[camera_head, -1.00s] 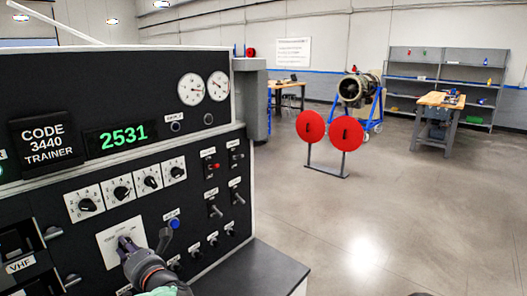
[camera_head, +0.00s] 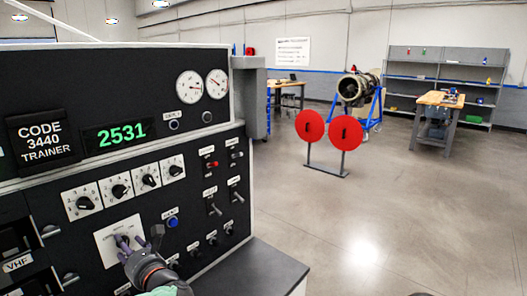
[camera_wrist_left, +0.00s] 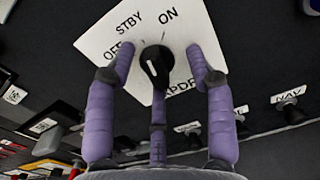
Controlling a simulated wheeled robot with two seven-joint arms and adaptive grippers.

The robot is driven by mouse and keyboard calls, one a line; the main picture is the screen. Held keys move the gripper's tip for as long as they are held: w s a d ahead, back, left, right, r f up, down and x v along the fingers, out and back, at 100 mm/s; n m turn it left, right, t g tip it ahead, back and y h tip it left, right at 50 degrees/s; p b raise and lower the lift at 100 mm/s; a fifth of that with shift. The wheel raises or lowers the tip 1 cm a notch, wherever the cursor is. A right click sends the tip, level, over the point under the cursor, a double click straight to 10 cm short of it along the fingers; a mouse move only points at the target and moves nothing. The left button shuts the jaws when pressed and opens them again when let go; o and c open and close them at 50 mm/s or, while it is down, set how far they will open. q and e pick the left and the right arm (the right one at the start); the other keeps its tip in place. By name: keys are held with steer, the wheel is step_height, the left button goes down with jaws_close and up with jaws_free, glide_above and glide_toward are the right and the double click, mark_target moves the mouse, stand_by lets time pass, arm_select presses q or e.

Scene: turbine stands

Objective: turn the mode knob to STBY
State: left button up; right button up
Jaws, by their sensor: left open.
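The mode knob (camera_wrist_left: 157,62) is a black round knob with a white pointer line. It sits on a white plate (camera_wrist_left: 95,38) marked OFF, STBY and ON; another label is partly covered. I cannot surely tell which mark the pointer meets. In the head view the plate (camera_head: 104,246) is low on the trainer's front panel, and the knob is mostly hidden by my fingers. My left gripper (camera_head: 137,243) is open in front of the plate. In the wrist view its purple fingers stand spread around the knob, with gaps on the left and right sides.
The trainer panel (camera_head: 75,235) has several selector knobs above the plate, a blue button (camera_head: 172,222) to the right, and several toggle switches (camera_head: 215,210). A dark ledge (camera_head: 265,270) juts out at lower right.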

arm_select(q)
steer(key=shift+s, duration=0.1)
steer(key=shift+v, duration=2.4)
steer(key=shift+c, duration=0.2)
